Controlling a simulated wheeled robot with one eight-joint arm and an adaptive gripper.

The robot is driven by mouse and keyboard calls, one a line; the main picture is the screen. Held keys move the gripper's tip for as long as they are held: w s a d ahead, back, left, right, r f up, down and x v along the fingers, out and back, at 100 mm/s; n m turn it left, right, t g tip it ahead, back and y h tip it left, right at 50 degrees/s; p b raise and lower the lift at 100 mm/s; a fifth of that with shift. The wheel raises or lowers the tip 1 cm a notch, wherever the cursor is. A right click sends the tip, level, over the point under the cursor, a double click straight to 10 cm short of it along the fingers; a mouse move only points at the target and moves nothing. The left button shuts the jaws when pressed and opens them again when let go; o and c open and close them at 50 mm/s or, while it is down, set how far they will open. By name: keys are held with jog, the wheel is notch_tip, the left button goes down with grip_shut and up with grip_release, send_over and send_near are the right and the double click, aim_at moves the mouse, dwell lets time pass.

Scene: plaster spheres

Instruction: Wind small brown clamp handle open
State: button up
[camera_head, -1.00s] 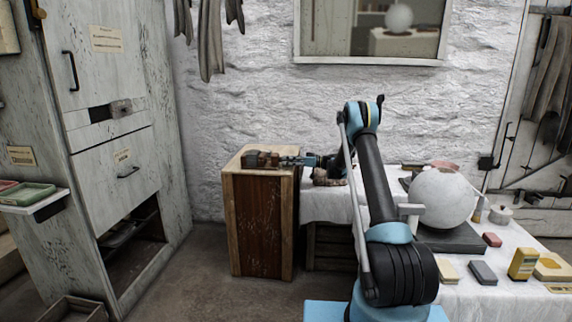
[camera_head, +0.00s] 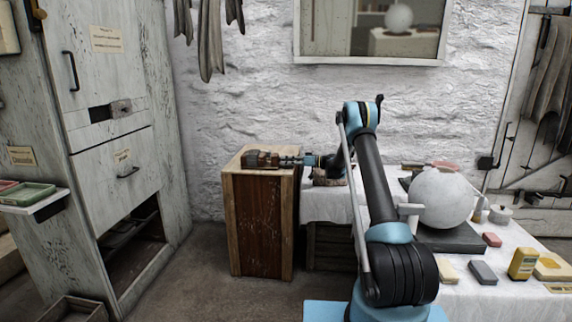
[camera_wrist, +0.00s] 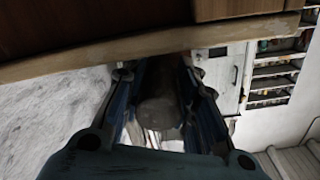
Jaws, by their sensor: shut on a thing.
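The small brown clamp (camera_head: 262,158) sits on top of the wooden cabinet, near its right side. My gripper (camera_head: 288,160) reaches it from the right, level with the cabinet top. In the wrist view my gripper's two fingers (camera_wrist: 160,95) lie either side of a dark, rounded handle (camera_wrist: 158,112) and are shut on it. The wrist view is rolled, with the cabinet's wood edge across its top. The handle is dim there, and its far end and the clamp's jaws are hidden.
The wooden cabinet (camera_head: 262,225) stands against the white wall. To its right is a cloth-covered table (camera_head: 455,290) with a large white sphere (camera_head: 442,197) and several small blocks. A tall grey cupboard (camera_head: 100,60) stands at left.

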jog(key=shift+w+m, duration=0.15)
jog(key=shift+m, duration=0.45)
jog(key=shift+d, duration=0.1)
jog(key=o, duration=1.1)
jog(key=shift+f, duration=0.1)
jog(key=d, duration=1.2)
jog(key=shift+s, duration=0.3)
jog(key=shift+a, duration=0.1)
